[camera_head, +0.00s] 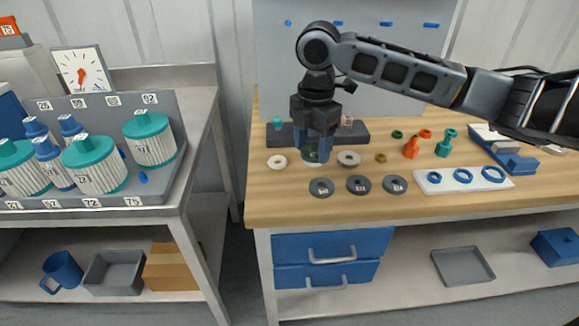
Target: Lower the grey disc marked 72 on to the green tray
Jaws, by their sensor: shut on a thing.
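My gripper (317,148) points down over the wooden bench, left of its middle. Three grey discs with centre labels lie in a row at the front of the bench: a left one (321,193), a middle one (358,190) and a right one (395,190). Their labels are too small to read surely. I cannot make out a green tray.
Pale rings (277,161) and (349,164) lie close to my gripper. A dark rack (350,127) stands behind it. Orange (412,148) and green (446,143) fittings and a white plate with blue rings (432,187) are right. Teal-capped filters stand on a grey tray (165,190) on the left bench.

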